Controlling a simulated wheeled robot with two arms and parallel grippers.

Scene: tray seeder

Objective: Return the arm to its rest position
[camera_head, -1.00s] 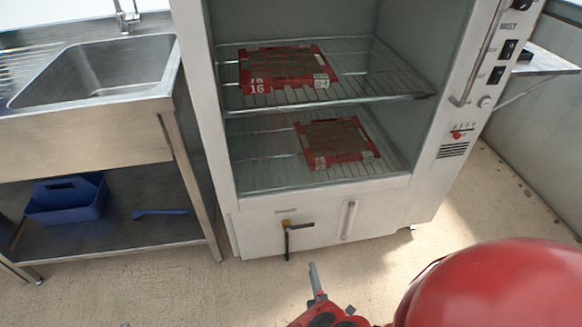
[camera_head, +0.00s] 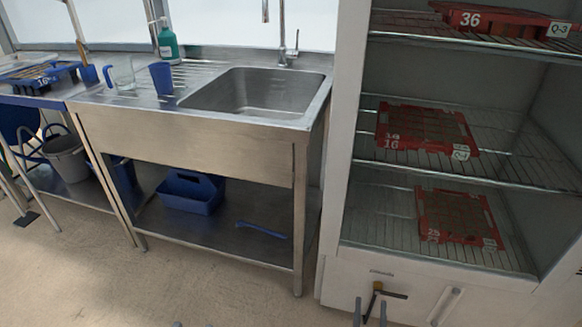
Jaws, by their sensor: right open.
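My right gripper (camera_head: 370,312) shows at the bottom edge, right of centre. Its two grey fingertips point up and stand apart with nothing between them. The rest of my right arm is out of frame. A small grey tip at the bottom edge (camera_head: 178,324) seems to be part of my left gripper; its jaws are hidden below the frame.
The open cabinet (camera_head: 345,150) holds red trays on wire shelves: top (camera_head: 500,20), middle (camera_head: 425,130) and lower (camera_head: 460,216). A steel sink bench (camera_head: 190,135) stands left, with a blue caddy (camera_head: 190,192) beneath. The floor in front (camera_head: 90,280) is clear.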

